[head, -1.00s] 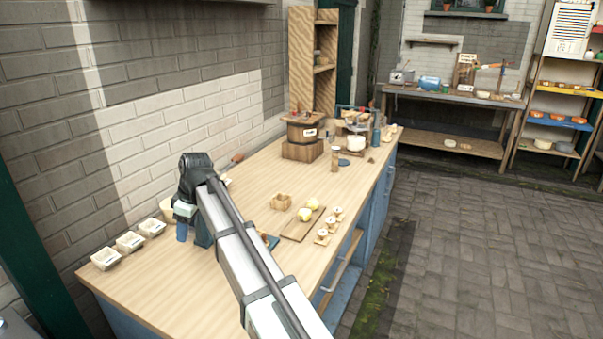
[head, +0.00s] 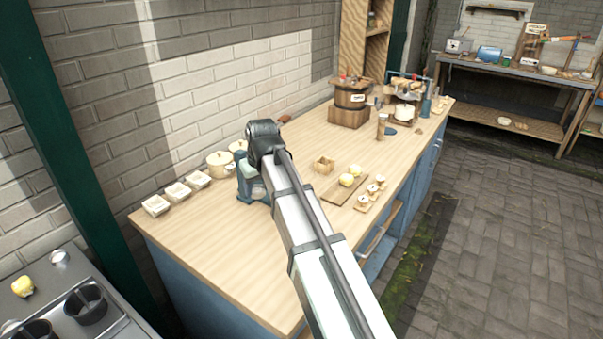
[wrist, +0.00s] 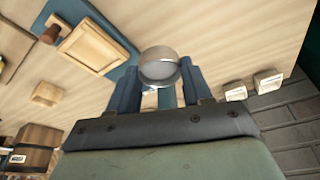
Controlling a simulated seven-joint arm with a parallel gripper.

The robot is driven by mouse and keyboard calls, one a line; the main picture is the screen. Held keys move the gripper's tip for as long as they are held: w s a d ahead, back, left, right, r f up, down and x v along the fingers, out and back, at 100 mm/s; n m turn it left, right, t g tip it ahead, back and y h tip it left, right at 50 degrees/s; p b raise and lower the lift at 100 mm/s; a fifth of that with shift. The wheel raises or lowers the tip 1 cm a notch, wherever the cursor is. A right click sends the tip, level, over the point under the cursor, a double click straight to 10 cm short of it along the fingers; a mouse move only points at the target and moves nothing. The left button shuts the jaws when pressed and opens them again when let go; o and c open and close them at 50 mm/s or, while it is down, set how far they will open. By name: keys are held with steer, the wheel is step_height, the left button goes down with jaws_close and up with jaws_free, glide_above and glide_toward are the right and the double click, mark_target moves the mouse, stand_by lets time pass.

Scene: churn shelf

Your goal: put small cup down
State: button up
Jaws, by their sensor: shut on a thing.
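The small cup (wrist: 159,67) is a round vessel with a pale beige rim and a greyish inside. In the wrist view it sits between the fingertips of my gripper (wrist: 158,84), which is shut on it. The cup appears above the pale wooden tabletop (wrist: 215,35); its exact height is unclear. In the head view my gripper (head: 252,188) is over the left part of the counter, beside the lidded pots. The arm and gripper largely hide the cup there.
Several small square dishes (head: 177,191) and a lidded pot (head: 219,164) line the wall side. The counter's near left (head: 220,240) is bare. A stove (head: 85,300) stands lower left.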

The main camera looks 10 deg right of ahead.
mark_target(259, 219)
steer(key=shift+f, duration=5)
steer(key=shift+f, duration=0.1)
steer(key=o, duration=1)
steer(key=v, duration=1.2)
steer(key=shift+o, duration=0.6)
